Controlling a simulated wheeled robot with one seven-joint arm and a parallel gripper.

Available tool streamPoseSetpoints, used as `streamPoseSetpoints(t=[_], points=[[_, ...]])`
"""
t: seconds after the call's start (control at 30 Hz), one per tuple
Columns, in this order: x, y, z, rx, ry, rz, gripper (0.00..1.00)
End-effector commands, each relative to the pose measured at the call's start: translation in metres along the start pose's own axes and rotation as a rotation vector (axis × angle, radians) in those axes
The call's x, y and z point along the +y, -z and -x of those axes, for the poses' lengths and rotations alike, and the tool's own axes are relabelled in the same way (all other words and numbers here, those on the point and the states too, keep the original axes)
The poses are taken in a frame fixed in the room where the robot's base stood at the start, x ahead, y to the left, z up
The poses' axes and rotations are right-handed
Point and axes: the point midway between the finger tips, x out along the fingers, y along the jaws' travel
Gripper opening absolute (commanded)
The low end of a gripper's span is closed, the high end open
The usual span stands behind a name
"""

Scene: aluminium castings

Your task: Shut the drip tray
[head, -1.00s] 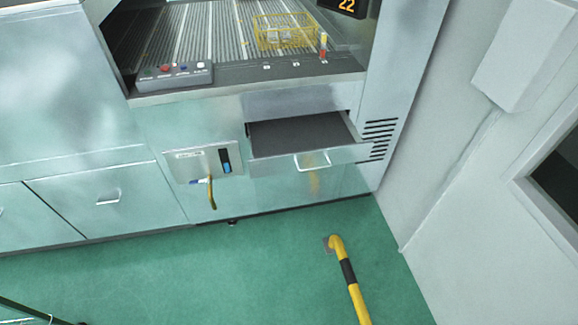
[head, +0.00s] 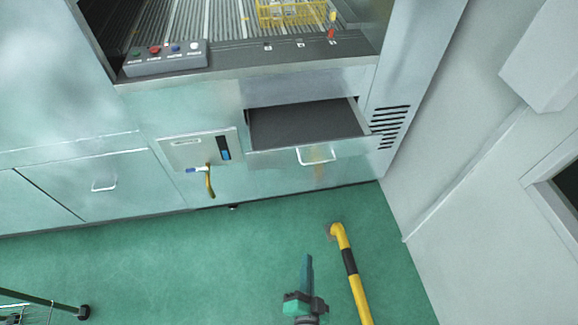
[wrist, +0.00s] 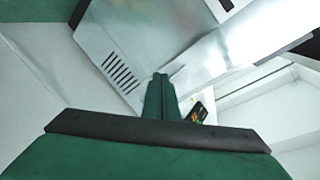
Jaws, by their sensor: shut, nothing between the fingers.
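The drip tray (head: 313,158) is a shallow metal drawer with a dark inside and a white bar handle (head: 316,156). It stands pulled out from the front of the steel machine in the head view. My gripper (head: 307,262) is green and dark, at the bottom of the head view, over the floor. It is apart from the tray, nearer to me. Its fingers (wrist: 161,82) are together and empty in the wrist view. The drip tray cannot be made out for sure in the wrist view.
A yellow and black floor rail (head: 350,262) stands just right of my gripper. A drain valve with a yellow handle (head: 209,182) sits left of the tray. A wire cart (head: 50,305) is at the lower left. Green floor between is clear.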

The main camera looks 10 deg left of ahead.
Motion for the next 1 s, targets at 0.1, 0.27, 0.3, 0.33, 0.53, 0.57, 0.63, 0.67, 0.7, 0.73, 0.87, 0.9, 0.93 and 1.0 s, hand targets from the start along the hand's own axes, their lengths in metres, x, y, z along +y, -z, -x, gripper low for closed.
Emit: streamPoseSetpoints(t=[0.1, 0.27, 0.3, 0.33, 0.53, 0.57, 0.63, 0.67, 0.7, 0.73, 0.87, 0.9, 0.93, 1.0], points=[[-0.011, 0.004, -0.049, -0.018, 0.061, -0.189, 0.0], [-0.035, 0.013, -0.104, -0.056, 0.147, -0.433, 0.0], [-0.042, 0.015, -0.115, -0.069, 0.169, -0.485, 0.0], [-0.047, 0.016, -0.123, -0.077, 0.184, -0.522, 0.0], [-0.074, 0.026, -0.155, -0.122, 0.258, -0.684, 0.0], [-0.076, 0.027, -0.158, -0.126, 0.264, -0.696, 0.0], [-0.08, 0.028, -0.162, -0.132, 0.272, -0.715, 0.0], [-0.081, 0.028, -0.164, -0.133, 0.275, -0.72, 0.0], [-0.083, 0.029, -0.166, -0.134, 0.277, -0.724, 0.0], [-0.084, 0.029, -0.168, -0.135, 0.278, -0.725, 0.0], [-0.088, 0.028, -0.183, -0.135, 0.278, -0.723, 0.0], [-0.09, 0.028, -0.188, -0.135, 0.279, -0.722, 0.0], [-0.092, 0.028, -0.193, -0.135, 0.278, -0.721, 0.0], [-0.095, 0.027, -0.204, -0.135, 0.278, -0.722, 0.0]])
